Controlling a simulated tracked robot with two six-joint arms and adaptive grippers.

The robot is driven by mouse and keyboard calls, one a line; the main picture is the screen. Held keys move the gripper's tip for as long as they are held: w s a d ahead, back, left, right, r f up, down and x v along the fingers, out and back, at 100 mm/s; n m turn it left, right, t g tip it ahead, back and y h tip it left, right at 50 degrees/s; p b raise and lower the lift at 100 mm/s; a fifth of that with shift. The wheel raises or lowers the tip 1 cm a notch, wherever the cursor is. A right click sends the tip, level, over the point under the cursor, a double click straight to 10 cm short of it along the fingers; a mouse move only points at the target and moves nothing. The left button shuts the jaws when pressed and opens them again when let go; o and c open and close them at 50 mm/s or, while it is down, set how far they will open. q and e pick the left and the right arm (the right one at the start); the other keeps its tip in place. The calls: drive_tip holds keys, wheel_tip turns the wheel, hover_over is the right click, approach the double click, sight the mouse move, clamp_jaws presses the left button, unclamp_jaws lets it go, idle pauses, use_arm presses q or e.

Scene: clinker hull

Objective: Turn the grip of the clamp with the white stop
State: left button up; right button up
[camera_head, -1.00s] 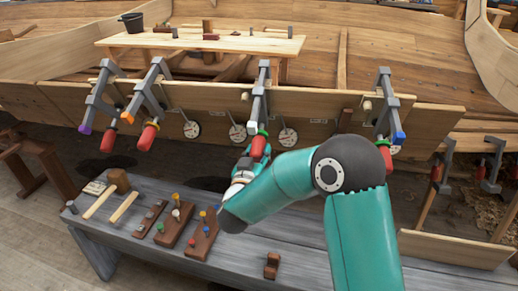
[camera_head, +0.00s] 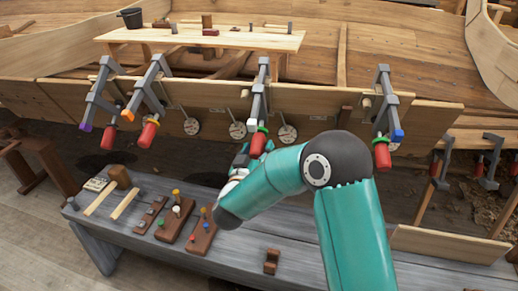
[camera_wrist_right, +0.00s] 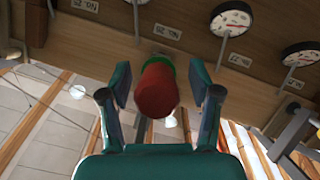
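The middle clamp (camera_head: 259,95) hangs on the hull plank; its stop shows as a small pale, whitish spot (camera_head: 253,125). Its red grip (camera_head: 258,143) with a green collar points down toward my right gripper (camera_head: 243,160), which is partly hidden by my own arm. In the right wrist view the red grip (camera_wrist_right: 157,92) lies between the two teal fingers of my right gripper (camera_wrist_right: 159,85). The fingers are open, with a gap on each side of the grip. My left gripper is not in view.
Clamps with a purple stop (camera_head: 85,127) and an orange stop (camera_head: 128,116) hang to the left, one with a blue stop (camera_head: 398,135) to the right. Round dials (camera_head: 238,131) hang along the plank. A grey bench (camera_head: 150,250) below holds mallets and wooden blocks.

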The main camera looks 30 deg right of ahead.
drive_tip(key=v, duration=1.2)
drive_tip(key=shift+f, duration=0.15)
idle(1.2)
